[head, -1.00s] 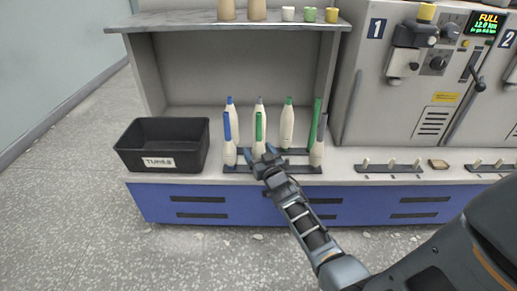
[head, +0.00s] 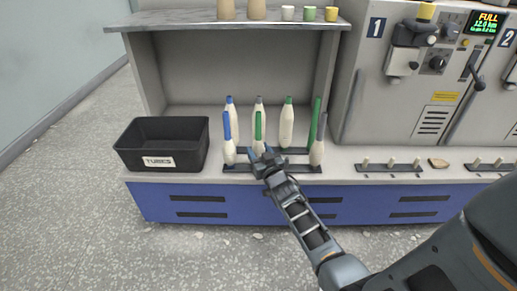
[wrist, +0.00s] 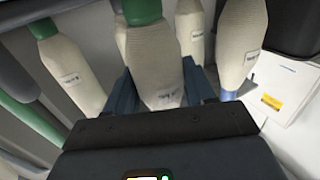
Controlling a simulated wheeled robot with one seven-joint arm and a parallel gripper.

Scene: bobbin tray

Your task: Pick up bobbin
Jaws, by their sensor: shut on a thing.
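Several cream bobbins with blue, grey or green tips stand upright in two rows on dark peg rails (head: 300,169). My gripper (head: 262,153) is at the front row and is shut on the lower part of the middle green-tipped bobbin (head: 258,128). In the wrist view this bobbin (wrist: 155,62) sits between the two dark fingers, and its base is partly hidden by my gripper. It stands upright, and I cannot tell whether it is clear of its peg.
A black open tub labelled TUBES (head: 190,160) stands left of the rails. A shelf (head: 190,20) with cones and small cups hangs above. A grey machine (head: 420,110) stands to the right, with short pegs on rails (head: 390,168) before it.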

